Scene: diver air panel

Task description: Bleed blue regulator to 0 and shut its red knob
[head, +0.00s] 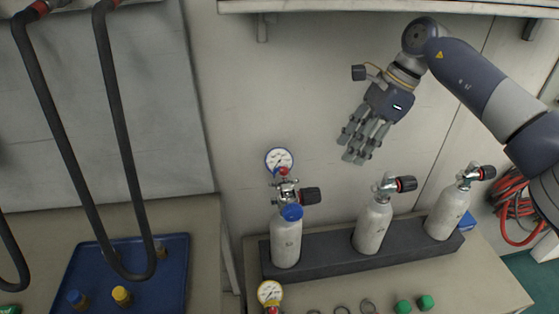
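The blue-rimmed gauge (279,159) of the blue regulator stands above the left white cylinder. Its needle is too small to read. A small red knob (283,171) sits just under the gauge. A blue knob (291,213) is at the front of the regulator, over the neck of the left cylinder (286,243). A black valve handwheel (311,196) points right. My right gripper (357,150) hangs in the air to the right of and slightly above the gauge, apart from it, fingers spread and empty. My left gripper is not in view.
Two more white cylinders (373,229) (440,212) stand in the dark rack (330,262). A yellow-rimmed gauge (270,293), several rings and green caps (426,302) lie in front. Black hoses (122,150) hang at left over a blue tray (176,290). A shelf (370,8) runs above.

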